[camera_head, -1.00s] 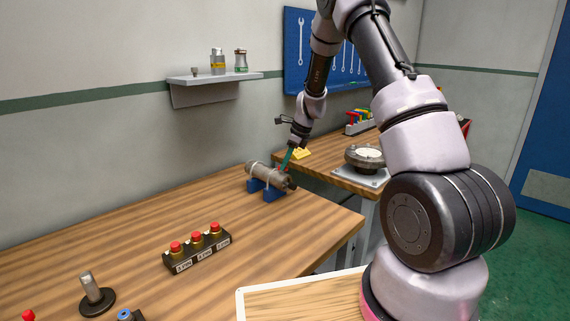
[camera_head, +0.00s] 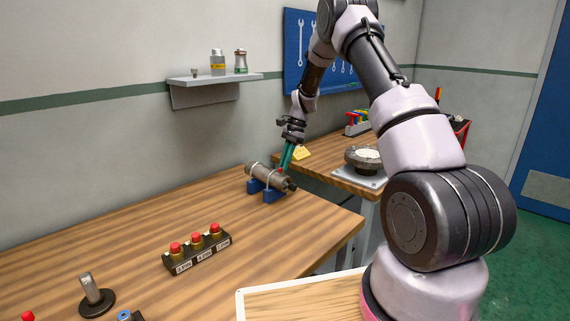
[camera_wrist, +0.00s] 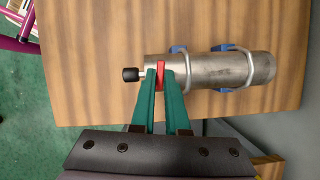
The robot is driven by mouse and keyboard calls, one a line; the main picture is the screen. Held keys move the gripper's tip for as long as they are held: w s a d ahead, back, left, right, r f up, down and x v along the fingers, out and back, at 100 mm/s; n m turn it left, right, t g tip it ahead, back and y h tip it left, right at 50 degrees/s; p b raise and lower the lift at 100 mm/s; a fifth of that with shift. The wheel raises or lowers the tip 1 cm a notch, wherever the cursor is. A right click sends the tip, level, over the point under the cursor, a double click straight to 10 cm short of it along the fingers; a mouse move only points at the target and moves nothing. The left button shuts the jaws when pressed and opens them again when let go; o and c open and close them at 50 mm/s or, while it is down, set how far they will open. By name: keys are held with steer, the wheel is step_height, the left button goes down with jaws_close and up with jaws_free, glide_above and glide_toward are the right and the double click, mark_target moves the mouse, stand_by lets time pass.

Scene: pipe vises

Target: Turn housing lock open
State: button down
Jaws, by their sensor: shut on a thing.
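A grey metal cylinder housing (camera_head: 266,177) lies on its side in blue supports (camera_head: 271,195) near the right end of the wooden table. It also shows in the wrist view (camera_wrist: 222,70), held by two light clamp bands. A small red lock lever (camera_wrist: 160,75) sits near its left end in the wrist view. A black knob (camera_wrist: 130,75) on a short pin sticks out of that end. My gripper (camera_head: 283,168) reaches down to the housing from above. In the wrist view its green fingers (camera_wrist: 160,80) stand on both sides of the red lever and are shut on it.
A block with several red buttons (camera_head: 197,247) stands nearer on the table, with a metal post on a black base (camera_head: 93,296) at the front left. A second bench at the back right holds a round dark fixture (camera_head: 366,158). The table between is clear.

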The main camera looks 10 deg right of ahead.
steer(key=shift+n+h, duration=0.3)
steer(key=shift+n, duration=0.4)
steer(key=shift+w+g, duration=0.1)
steer(key=shift+g, duration=0.2)
steer(key=c, duration=0.9)
jaws_free()
steer(key=v, duration=1)
steer(key=shift+d+r, duration=0.1)
steer(key=shift+r, duration=0.25)
